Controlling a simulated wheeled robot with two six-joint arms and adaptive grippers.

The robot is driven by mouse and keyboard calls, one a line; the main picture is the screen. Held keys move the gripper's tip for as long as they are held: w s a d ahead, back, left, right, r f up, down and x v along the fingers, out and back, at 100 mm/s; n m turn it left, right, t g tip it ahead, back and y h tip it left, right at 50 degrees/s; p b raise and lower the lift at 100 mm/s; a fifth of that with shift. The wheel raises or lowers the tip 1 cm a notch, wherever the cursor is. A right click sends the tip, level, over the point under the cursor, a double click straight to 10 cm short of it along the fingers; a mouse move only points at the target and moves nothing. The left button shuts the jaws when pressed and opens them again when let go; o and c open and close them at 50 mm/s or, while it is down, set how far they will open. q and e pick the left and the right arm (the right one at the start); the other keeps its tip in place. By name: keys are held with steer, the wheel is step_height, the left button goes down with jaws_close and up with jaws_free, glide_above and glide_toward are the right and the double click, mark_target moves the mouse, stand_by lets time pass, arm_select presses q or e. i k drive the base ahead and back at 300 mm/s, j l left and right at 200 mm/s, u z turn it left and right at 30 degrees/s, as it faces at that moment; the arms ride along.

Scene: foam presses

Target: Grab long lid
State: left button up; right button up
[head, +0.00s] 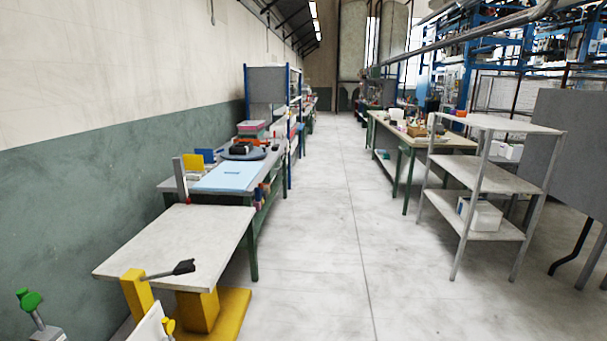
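I cannot make out a thing that is clearly a long lid. A flat light-blue panel (226,180) lies on the workbench (172,186) along the left wall. I cannot tell whether it is a lid. Farther back on that bench are a round dark device (245,151) and a red-and-white box (251,130), small in view. Neither of my grippers shows in the head view.
A pale-topped table (190,240) with yellow supports stands at the near left. A green-knobbed thing (30,300) is at the bottom left corner. A grey metal shelf (475,178) stands at right, before a wooden bench (430,138). The middle aisle floor (325,240) is clear.

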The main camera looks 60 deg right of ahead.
mark_target(229, 176)
steer(key=z, duration=1.85)
steer(key=i+l+z, duration=0.1)
steer(key=i+z, duration=0.35)
steer(key=i, duration=6.9)
steer(key=i+u, duration=0.15)
steer(key=u, duration=0.3)
steer(key=i+l+u, duration=0.1)
steer(key=u, duration=0.3)
steer(key=i+l+u, duration=0.15)
steer(key=u, duration=3.6)
steer(key=i+l+u, duration=0.2)
steer(key=k+j, duration=0.05)
